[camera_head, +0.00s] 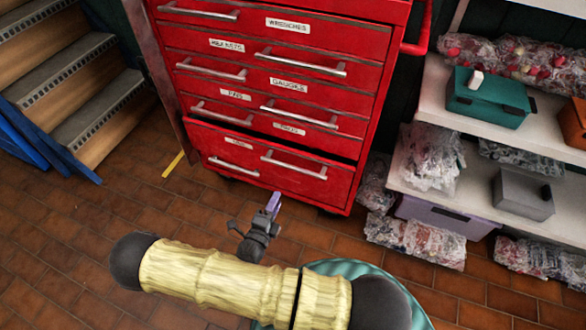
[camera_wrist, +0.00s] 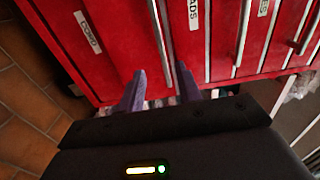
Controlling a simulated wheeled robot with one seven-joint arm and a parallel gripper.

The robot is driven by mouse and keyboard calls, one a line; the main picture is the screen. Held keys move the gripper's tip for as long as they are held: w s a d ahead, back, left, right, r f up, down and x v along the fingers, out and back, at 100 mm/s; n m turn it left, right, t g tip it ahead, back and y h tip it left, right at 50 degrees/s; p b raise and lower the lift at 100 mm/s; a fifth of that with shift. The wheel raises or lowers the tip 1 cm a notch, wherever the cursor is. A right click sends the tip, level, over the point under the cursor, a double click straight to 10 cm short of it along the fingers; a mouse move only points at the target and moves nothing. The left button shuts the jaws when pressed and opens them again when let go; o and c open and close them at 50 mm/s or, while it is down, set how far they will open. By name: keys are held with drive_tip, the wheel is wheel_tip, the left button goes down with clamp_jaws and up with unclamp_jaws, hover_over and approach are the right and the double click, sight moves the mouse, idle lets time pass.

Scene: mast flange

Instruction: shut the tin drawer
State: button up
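The red tool cabinet's bottom drawer (camera_head: 262,174) has two silver handles and sits slightly forward, with a dark gap above its front. Its small label at the upper left is too blurred to read, so I cannot confirm from lettering that it is the tin drawer. The drawer front also shows in the wrist view (camera_wrist: 62,22). My gripper (camera_head: 273,204) is in front of and below the drawer's right handle in the head view. In the wrist view my gripper (camera_wrist: 160,90) has its purple fingers apart, facing the cabinet, with nothing visible held between them. I cannot tell whether they touch it.
The upper drawers (camera_head: 287,45) look flush. At right, white shelves (camera_head: 440,110) hold a teal box (camera_head: 488,98), a grey box (camera_head: 522,194) and bagged goods. Stairs (camera_head: 65,75) stand at left. The brown tiled floor (camera_head: 130,205) is mostly clear left of the cabinet.

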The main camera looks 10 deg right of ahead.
sight(292, 169)
drive_tip(key=b+x, duration=0.4)
drive_tip(key=x, duration=1)
drive_tip(key=shift+w+d, duration=0.2)
drive_tip(key=shift+w, duration=0.05)
clamp_jaws()
